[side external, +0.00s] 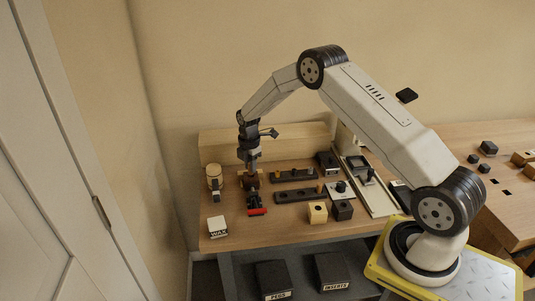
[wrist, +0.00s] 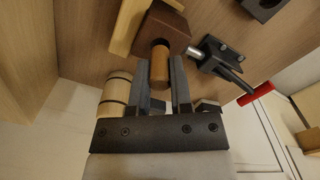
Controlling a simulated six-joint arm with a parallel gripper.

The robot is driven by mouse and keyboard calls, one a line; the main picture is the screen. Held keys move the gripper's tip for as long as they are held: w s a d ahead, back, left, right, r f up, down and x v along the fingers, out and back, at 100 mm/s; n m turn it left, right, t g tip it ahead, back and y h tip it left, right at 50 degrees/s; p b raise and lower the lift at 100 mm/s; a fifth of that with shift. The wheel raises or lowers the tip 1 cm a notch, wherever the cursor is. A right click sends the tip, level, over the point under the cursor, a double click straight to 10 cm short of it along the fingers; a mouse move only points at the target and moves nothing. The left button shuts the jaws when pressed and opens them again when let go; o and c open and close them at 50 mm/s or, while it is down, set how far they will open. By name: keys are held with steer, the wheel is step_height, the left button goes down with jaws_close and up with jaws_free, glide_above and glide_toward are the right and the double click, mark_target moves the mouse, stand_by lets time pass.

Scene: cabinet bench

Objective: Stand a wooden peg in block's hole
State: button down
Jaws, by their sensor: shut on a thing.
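My gripper (side external: 251,166) points down over the reddish-brown block (side external: 251,181) at the left of the bench. In the wrist view my gripper (wrist: 164,85) is shut on a round wooden peg (wrist: 160,66) between its two dark fingers. The peg's far end meets the block (wrist: 172,22) at a dark round edge, which looks like the hole. I cannot tell whether the peg's end is inside the hole or just above it. In the side view the peg is too small to make out.
A clamp with a red handle (side external: 257,211) stands at the block's front; its metal tip (wrist: 194,50) points at the block. A pale wooden cylinder (side external: 214,173) stands left. Dark racks (side external: 295,174) and small blocks (side external: 317,212) lie right. A WAX box (side external: 217,226) sits front left.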

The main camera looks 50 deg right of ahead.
steer(key=shift+f, duration=1.05)
stand_by(2.1)
steer(key=shift+c, duration=2.2)
jaws_free()
steer(key=shift+o, duration=0.2)
steer(key=shift+o, duration=0.5)
steer(key=shift+r, duration=0.2)
steer(key=shift+r, duration=3.35)
